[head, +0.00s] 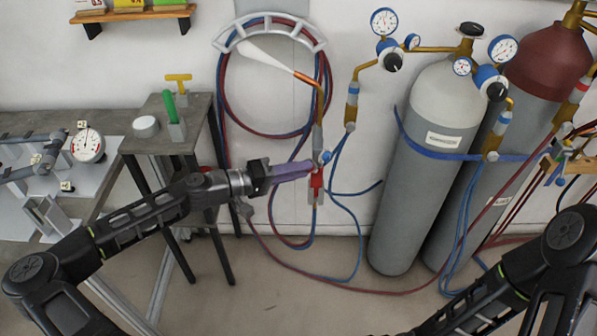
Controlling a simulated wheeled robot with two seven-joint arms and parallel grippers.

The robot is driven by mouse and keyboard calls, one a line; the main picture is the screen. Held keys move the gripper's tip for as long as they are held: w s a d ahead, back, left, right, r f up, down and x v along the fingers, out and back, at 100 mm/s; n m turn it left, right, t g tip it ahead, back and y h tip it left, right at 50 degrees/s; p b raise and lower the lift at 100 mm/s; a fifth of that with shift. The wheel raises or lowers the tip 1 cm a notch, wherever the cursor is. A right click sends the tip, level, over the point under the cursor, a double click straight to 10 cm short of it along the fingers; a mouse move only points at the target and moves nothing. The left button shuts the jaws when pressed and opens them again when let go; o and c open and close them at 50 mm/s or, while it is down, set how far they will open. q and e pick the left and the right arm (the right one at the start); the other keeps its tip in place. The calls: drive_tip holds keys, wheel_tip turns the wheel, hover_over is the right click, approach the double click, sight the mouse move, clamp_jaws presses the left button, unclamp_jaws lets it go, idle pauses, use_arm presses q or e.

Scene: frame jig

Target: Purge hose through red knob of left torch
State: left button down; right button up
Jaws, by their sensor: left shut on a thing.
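The left torch (318,140) is upright at the wall, its copper tip (308,78) bent up to the left. A pale cone-shaped plume (262,56) comes from the tip. A blue knob (326,157) shows on the torch's right side, and a red part (317,182) shows just below. My left gripper (308,168), with purple fingers, reaches in from the left and is shut at the torch's red knob, which the fingers mostly hide. Red and blue hoses (311,222) run down from the torch. My right arm shows at lower right; its gripper is out of view.
Coiled hoses hang on a wall bracket (268,22) behind the plume. Grey (425,170) and maroon-topped (551,65) cylinders with gauges (384,22) stand at right. A small table (190,125) and a workbench (100,140) stand at left. Hoses cross the floor.

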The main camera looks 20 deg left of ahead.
idle(0.4)
use_arm(q)
drive_tip(key=c, duration=1.2)
unclamp_jaws()
drive_tip(key=shift+a, duration=0.1)
drive_tip(key=f+b+v, duration=0.1)
drive_tip(key=v, duration=0.6)
drive_tip(key=shift+s+a+r, duration=0.15)
drive_tip(key=shift+s+r, duration=0.1)
drive_tip(key=shift+r, duration=0.25)
